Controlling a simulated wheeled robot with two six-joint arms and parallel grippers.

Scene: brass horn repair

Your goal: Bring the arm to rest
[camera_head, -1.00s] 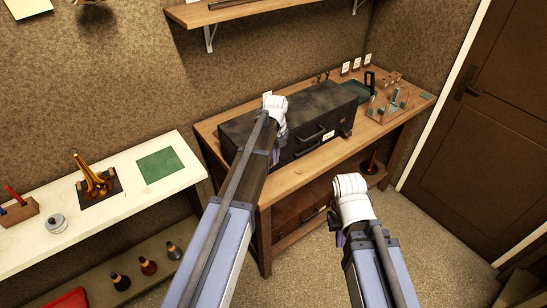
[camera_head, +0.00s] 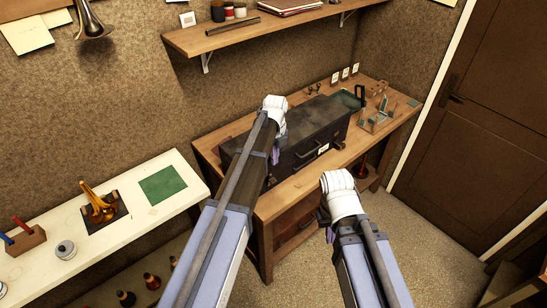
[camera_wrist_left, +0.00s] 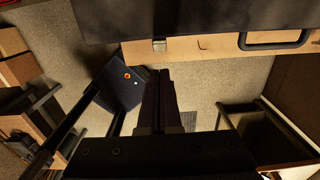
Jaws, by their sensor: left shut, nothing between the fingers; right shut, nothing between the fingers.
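My left arm reaches up from the bottom of the head view to its white joint in front of the dark case; its fingers are hidden there. In the left wrist view my left gripper (camera_wrist_left: 158,85) is shut and empty, pointing down over the floor beside the bench. My right arm reaches up to its white joint in front of the bench. Its gripper is hidden behind the arm.
The dark case (camera_head: 318,120) lies on the wooden bench (camera_head: 285,200), with a wooden rack (camera_head: 380,122) to its right. A white table (camera_head: 130,235) at left holds a brass horn (camera_head: 98,208) and a green mat (camera_head: 163,185). A shelf (camera_head: 250,36) hangs above. Carpet is clear by the door (camera_head: 490,110).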

